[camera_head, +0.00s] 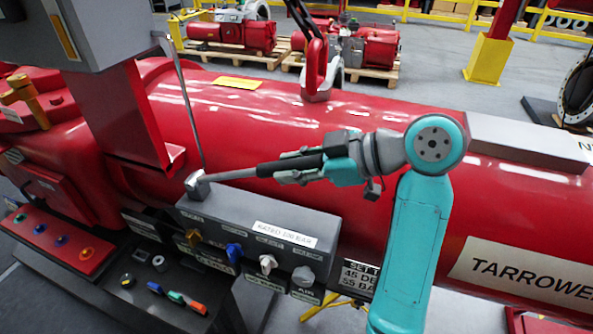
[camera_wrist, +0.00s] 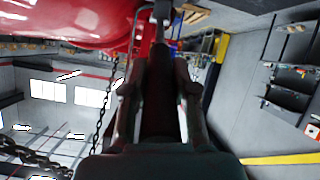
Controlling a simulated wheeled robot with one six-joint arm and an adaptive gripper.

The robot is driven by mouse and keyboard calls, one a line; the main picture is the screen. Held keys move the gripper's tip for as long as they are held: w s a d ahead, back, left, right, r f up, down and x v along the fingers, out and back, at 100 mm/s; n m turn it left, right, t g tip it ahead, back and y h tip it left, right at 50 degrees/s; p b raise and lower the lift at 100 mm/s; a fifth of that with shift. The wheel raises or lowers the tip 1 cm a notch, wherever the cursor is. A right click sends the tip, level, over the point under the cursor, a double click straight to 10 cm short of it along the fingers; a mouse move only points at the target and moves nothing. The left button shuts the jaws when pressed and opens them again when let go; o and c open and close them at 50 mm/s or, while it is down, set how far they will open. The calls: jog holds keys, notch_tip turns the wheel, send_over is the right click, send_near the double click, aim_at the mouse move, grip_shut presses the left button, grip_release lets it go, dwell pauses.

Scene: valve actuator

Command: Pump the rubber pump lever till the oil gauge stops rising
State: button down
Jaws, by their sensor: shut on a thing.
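The pump lever is a grey rod with a black rubber grip (camera_head: 268,169) in the head view. It runs nearly level, slightly raised to the right, from a metal pivot (camera_head: 197,184) on top of the dark grey valve block (camera_head: 345,228). My gripper (camera_head: 300,166) is shut on the rubber grip, with a finger on each side. In the wrist view the dark lever (camera_wrist: 158,105) lies between the fingers of my gripper (camera_wrist: 160,75) and points up the picture. I cannot make out an oil gauge face in either view.
A large red cylinder (camera_head: 360,125) lies behind the lever. Several coloured knobs, including a blue one (camera_head: 235,252), sit on the block's front. A grey box (camera_head: 85,30) on a red post stands left. A red button panel (camera_head: 60,238) is below it. Chains (camera_wrist: 105,100) hang nearby.

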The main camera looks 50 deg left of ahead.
jog(key=shift+r, duration=0.1)
jog(key=c, duration=0.9)
grip_release()
jog(key=v, duration=1.2)
jog(key=shift+w, duration=0.1)
